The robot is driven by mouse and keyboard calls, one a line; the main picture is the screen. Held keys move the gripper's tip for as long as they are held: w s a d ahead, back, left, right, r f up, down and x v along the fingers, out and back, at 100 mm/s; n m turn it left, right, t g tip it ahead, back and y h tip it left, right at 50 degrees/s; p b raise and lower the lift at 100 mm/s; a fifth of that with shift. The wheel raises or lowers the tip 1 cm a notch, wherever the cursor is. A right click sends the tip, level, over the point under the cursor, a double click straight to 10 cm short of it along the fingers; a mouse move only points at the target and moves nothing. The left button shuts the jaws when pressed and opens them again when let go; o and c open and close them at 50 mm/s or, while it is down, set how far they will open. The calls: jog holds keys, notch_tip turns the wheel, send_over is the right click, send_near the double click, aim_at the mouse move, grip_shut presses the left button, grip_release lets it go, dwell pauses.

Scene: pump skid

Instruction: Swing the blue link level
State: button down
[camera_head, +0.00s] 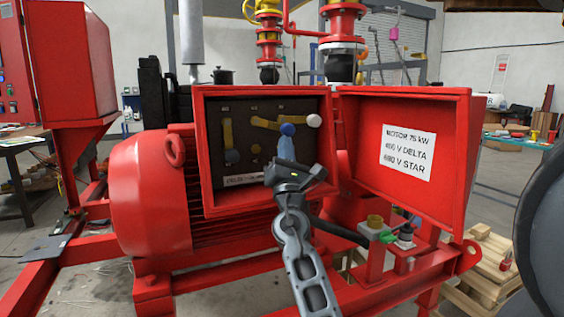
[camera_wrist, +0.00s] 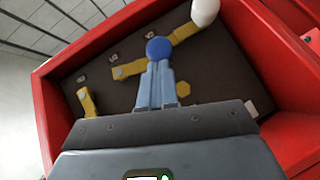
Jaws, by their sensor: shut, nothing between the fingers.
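The blue link is a yellow bar (camera_head: 263,122) with a round blue knob (camera_head: 288,129) at its right end. In the head view the bar runs nearly level, dropping slightly toward the knob. The wrist view shows the blue knob (camera_wrist: 159,48) and the bar (camera_wrist: 128,69) to its left. My gripper (camera_head: 286,141) is shut and empty, with its bluish fingers just below the knob. In the wrist view the fingertips (camera_wrist: 159,66) reach the knob's lower edge. I cannot tell whether they touch it. The fingers hide the panel behind them.
The link with the white knob (camera_head: 313,120) lies right of the blue knob. Another yellow link (camera_head: 228,134) hangs upright at left. The red box rim (camera_head: 199,150) surrounds the panel. Its open door (camera_head: 440,190) stands to the right. A yellow hex nut (camera_wrist: 183,88) sits near the fingers.

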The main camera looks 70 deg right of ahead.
jog(key=shift+s+d+r+t, duration=0.15)
jog(key=shift+s+d+r, duration=0.1)
jog(key=shift+r, duration=0.15)
jog(key=shift+s+d+r+t, duration=0.15)
jog(key=shift+s+r, duration=0.05)
jog(key=shift+r, duration=0.2)
jog(key=shift+s, duration=0.1)
dwell(0.4)
